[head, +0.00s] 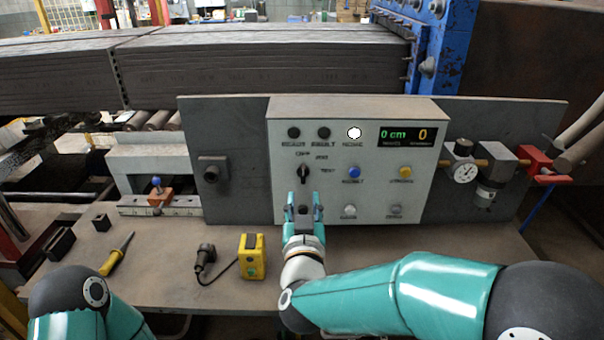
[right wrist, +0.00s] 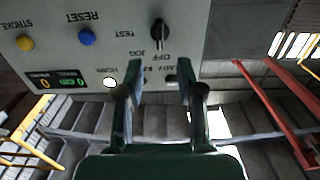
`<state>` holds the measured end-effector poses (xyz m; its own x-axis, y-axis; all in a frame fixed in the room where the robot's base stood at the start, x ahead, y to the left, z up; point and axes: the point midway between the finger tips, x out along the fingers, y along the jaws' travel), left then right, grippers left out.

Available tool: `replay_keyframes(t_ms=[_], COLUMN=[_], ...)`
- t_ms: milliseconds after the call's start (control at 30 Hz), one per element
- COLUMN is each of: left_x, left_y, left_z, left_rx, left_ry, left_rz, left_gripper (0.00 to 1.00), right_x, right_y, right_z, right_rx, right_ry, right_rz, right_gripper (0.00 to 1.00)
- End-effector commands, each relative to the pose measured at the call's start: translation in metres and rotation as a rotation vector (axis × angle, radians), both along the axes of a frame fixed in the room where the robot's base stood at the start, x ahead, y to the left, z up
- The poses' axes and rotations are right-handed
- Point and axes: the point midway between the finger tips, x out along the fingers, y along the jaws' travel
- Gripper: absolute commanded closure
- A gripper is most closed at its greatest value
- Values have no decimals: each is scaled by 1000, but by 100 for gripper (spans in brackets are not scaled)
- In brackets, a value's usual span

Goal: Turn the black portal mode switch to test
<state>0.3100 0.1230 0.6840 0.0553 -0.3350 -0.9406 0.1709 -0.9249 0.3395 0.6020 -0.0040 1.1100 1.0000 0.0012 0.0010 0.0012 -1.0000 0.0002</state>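The black mode switch (head: 303,174) is a small knob on the left part of the pale control panel (head: 255,194). The labels OFF, JOG and TEST run from above it round to its right. Its pointer appears to point up toward OFF. In the right wrist view the switch (right wrist: 160,33) shows upside down at the top, just beyond the fingertips. My right gripper (head: 303,203) is open and empty, in front of the panel just below the switch; its two fingers also show apart in the right wrist view (right wrist: 158,68). My left gripper is out of view.
A blue button (head: 354,173) and a yellow one (head: 405,172) sit right of the switch. A pressure gauge (head: 464,172) and valves stand farther right. On the table lie a yellow box (head: 252,257), a black plug (head: 205,256) and a yellow screwdriver (head: 116,256).

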Motion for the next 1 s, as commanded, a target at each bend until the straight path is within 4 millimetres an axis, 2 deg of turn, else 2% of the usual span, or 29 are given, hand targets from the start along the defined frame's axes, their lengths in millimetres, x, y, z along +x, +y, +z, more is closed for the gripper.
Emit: replay_keyframes(t_ms=[33, 200, 400, 600, 867, 1000], left_x=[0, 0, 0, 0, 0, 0], left_y=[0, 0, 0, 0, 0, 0], left_z=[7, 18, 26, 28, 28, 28], left_rx=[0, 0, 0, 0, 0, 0], left_ry=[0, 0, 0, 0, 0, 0], left_rz=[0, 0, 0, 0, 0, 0], left_gripper=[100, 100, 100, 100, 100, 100], right_x=[13, 48, 76, 88, 88, 88], right_y=[-1, -1, 0, 0, 0, -1], right_z=[2, 2, 1, -1, -1, -1], right_rx=[0, 0, 1, 1, 1, 1], right_ry=[2, 2, 2, 2, 1, 1], right_rz=[-3, -2, 0, 0, 0, 0], right_gripper=[62, 62, 62, 62, 62, 86])
